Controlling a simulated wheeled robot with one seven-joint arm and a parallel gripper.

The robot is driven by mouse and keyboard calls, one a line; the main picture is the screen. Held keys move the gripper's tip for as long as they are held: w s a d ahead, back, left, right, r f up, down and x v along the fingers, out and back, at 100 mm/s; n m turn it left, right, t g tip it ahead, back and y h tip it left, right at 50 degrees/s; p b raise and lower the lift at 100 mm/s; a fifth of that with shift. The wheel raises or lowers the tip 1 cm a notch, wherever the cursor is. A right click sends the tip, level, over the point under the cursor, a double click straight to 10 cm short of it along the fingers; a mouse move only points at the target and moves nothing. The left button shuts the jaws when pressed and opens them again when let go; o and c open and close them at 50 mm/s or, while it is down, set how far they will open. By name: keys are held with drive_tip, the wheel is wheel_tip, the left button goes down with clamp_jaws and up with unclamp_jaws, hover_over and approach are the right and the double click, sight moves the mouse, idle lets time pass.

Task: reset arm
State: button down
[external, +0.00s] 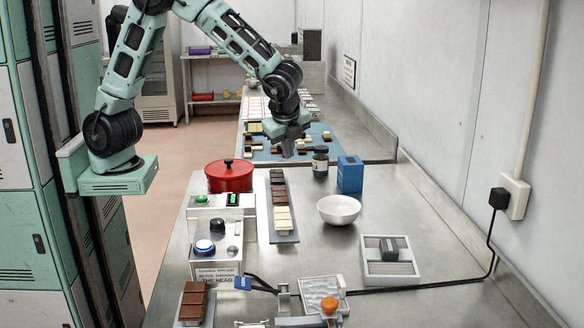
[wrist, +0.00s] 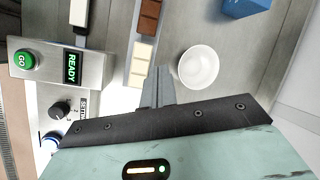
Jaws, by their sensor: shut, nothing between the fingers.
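My arm reaches from the upper left over the steel counter in the external view. My gripper (external: 289,146) hangs above the counter, in front of the blue mat (external: 330,150) as seen here. In the wrist view my gripper (wrist: 160,86) shows its fingers together with nothing between them. Beyond the fingers are the white bowl (wrist: 198,67) and the tray (wrist: 133,80) of brown and cream chocolate pieces. The gripper appears apart from everything below it.
A red pot (external: 229,177), a white bowl (external: 338,209), a blue box (external: 350,174) and a dark jar (external: 320,162) stand on the counter. A control panel (external: 216,240) with buttons is at the front left. A grey tray (external: 376,273) lies right. Clear steel surrounds the bowl.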

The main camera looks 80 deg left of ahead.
drive_tip(key=s+a+r+n+g+h, duration=0.1)
drive_tip(key=s+a+n, duration=0.55)
drive_tip(key=a, duration=0.55)
drive_tip(key=s+a+n+h, duration=0.1)
drive_tip(key=s+a+n, duration=0.2)
drive_tip(key=s, duration=0.4)
drive_tip(key=s+a+n+h, duration=0.1)
drive_tip(key=s+a+n, duration=0.1)
drive_tip(key=s+n, duration=0.4)
drive_tip(key=s+a+f+n+h, duration=0.1)
drive_tip(key=s+a+n, duration=0.2)
drive_tip(key=s, duration=0.6)
drive_tip(key=shift+a+n, duration=0.35)
drive_tip(key=shift+n, duration=0.5)
